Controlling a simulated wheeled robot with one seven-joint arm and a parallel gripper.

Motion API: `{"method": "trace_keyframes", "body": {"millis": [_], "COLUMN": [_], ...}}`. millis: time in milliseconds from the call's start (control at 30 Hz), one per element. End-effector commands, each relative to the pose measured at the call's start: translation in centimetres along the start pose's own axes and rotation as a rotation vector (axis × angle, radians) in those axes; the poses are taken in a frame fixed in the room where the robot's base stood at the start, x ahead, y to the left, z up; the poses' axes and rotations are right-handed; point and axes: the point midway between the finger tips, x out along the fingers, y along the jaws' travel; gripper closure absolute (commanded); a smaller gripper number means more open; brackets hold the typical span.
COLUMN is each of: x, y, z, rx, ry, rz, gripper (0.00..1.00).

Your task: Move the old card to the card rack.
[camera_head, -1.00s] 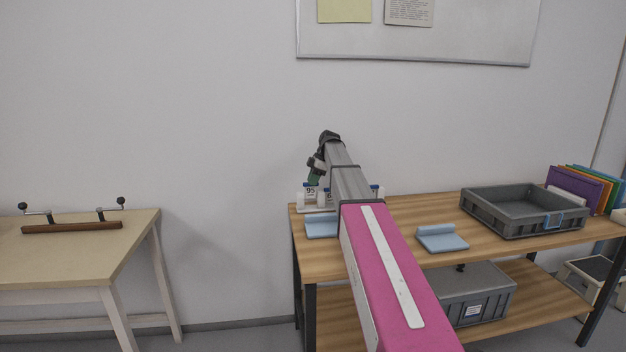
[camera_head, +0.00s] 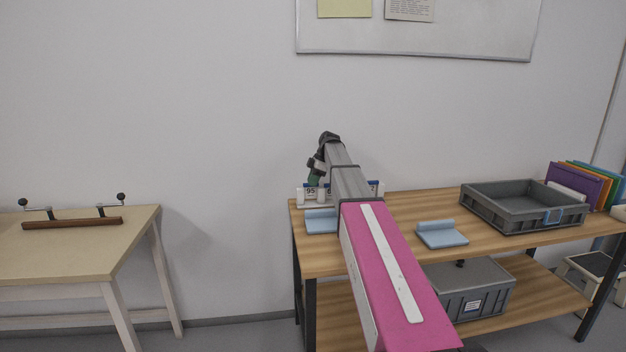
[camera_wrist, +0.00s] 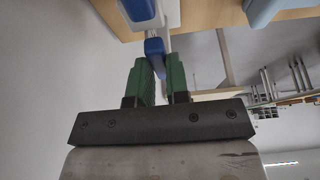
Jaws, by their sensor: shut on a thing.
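In the wrist view, my gripper (camera_wrist: 160,66) has its two green fingers closed around a blue-ended piece (camera_wrist: 154,47), which may be the old card. Most of it is hidden beyond the fingers. A larger blue end on a white part (camera_wrist: 138,9) lies just past it. In the head view, my gripper (camera_head: 314,180) is at the white card rack (camera_head: 301,197) on the back left of the wooden table. A white card with a blue top reading 95 (camera_head: 310,191) shows there. My arm hides the rack's middle, and I cannot tell whether the held piece touches the rack.
Two light blue blocks (camera_head: 320,223) (camera_head: 441,235) lie on the wooden table (camera_head: 400,205). A grey tray (camera_head: 480,213) and colored folders (camera_head: 578,184) stand at right. A lidded grey box (camera_head: 475,295) is on the lower shelf. A separate table (camera_head: 70,250) is at left.

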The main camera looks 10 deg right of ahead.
Motion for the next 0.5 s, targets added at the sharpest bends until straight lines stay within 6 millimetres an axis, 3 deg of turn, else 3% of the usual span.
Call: {"method": "trace_keyframes", "body": {"millis": [367, 400, 467, 500], "x": [0.34, 0.33, 0.33, 0.33], "y": [0.01, 0.01, 0.01, 0.01], "z": [0.14, 0.14, 0.14, 0.14], "rx": [0.000, 0.000, 0.000, 0.000], "ry": [0.000, 0.000, 0.000, 0.000], "rz": [0.001, 0.001, 0.001, 0.001], "gripper": [1.00, 0.71, 0.55, 0.55]}}
